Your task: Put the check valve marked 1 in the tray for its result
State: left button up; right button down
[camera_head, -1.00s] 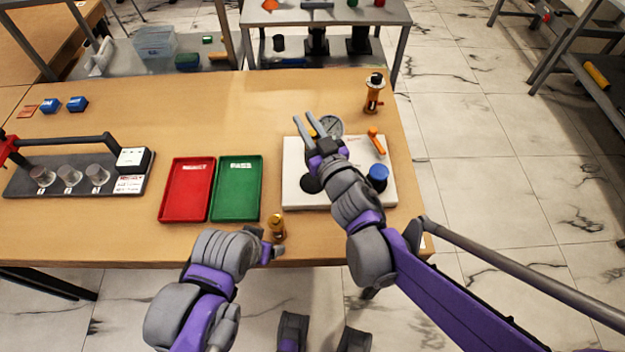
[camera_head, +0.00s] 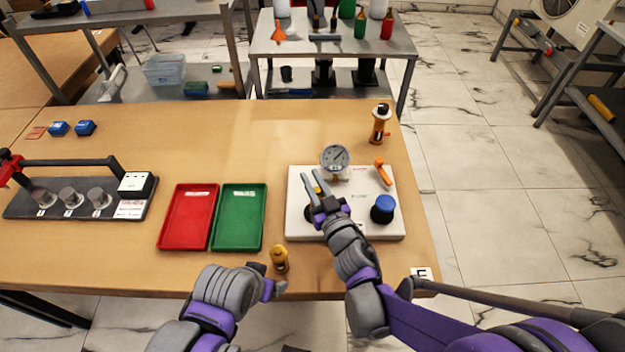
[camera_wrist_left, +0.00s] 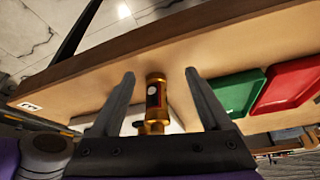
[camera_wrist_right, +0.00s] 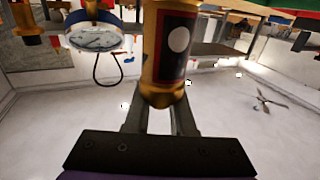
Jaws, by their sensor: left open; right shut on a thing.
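My right gripper (camera_head: 314,180) is shut on a brass check valve (camera_wrist_right: 168,55) with a dark label and a white disc; its number is not readable. It is over the white gauge rig (camera_head: 350,232), near the black port; I cannot tell whether the valve touches the rig. The rig carries a gauge (camera_head: 335,157), an orange lever (camera_head: 382,172) and a blue knob (camera_head: 384,208). A second brass valve (camera_head: 279,258) stands at the table's front edge. My left gripper (camera_wrist_left: 159,78) is open, its fingers either side of that valve. The red tray (camera_head: 187,240) and green tray (camera_head: 238,243) look empty.
An orange and black bottle-like item (camera_head: 381,125) stands at the back right. Blue blocks (camera_head: 85,128) lie at the far left. Table between is clear.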

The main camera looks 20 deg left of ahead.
pick_arm(q)
jog(key=shift+f, duration=0.15)
pick_arm(e)
jog(key=shift+f, duration=0.1)
pick_arm(q)
jog(key=shift+f, duration=0.15)
pick_arm(e)
jog(key=shift+f, duration=0.1)
jog(key=c, duration=0.8)
grip_release()
pick_arm(q)
jog(key=shift+r, duration=0.2)
pick_arm(e)
jog(key=shift+o, duration=0.2)
pick_arm(q)
jog(key=shift+r, duration=0.35)
jog(key=shift+f+b, duration=0.45)
jog(key=shift+f, duration=0.3)
pick_arm(e)
jog(key=v, duration=1.1)
jog(key=shift+a, duration=0.1)
